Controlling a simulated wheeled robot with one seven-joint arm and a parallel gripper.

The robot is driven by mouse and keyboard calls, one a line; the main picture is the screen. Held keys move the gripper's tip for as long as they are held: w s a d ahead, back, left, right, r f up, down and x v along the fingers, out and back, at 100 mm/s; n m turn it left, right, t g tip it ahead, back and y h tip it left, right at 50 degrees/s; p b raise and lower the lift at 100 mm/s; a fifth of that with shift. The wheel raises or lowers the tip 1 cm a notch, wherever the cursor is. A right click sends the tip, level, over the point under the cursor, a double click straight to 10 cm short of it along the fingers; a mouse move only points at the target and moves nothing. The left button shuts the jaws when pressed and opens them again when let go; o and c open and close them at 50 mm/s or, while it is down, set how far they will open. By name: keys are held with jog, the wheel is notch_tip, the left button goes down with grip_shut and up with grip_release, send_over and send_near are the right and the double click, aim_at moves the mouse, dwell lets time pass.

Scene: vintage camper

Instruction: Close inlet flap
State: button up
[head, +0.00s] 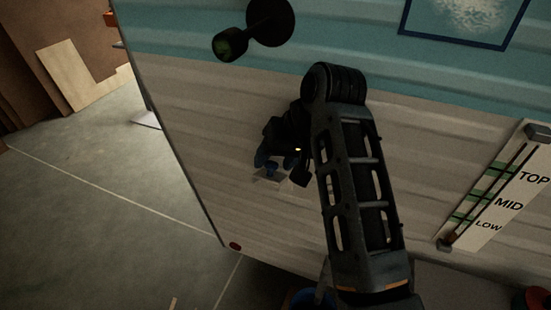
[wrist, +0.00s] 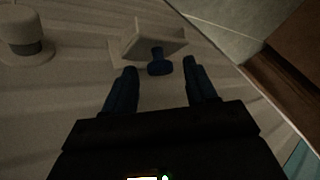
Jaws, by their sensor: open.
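The inlet flap is a small pale plate (wrist: 140,37) on the camper wall, with a blue knob (wrist: 158,67) on it. In the wrist view the plate appears tilted out from a pale base on the wall. In the head view the flap (head: 267,180) and its knob (head: 271,169) show small, left of my arm. My gripper (head: 276,161) is open at the flap. In the wrist view its two dark blue fingers (wrist: 160,70) point at the flap, with the knob between or just beyond their tips. Contact cannot be told.
A pale round fitting (wrist: 22,35) sticks out of the wall left of the flap in the wrist view. A dark lamp-like fitting (head: 262,25) is higher on the wall. A TOP/MID/LOW slider panel (head: 490,195) is at the right. Open floor (head: 110,180) lies left.

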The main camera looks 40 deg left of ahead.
jog(key=shift+a+f, duration=0.15)
jog(key=shift+f, duration=0.1)
grip_shut()
dwell(0.4)
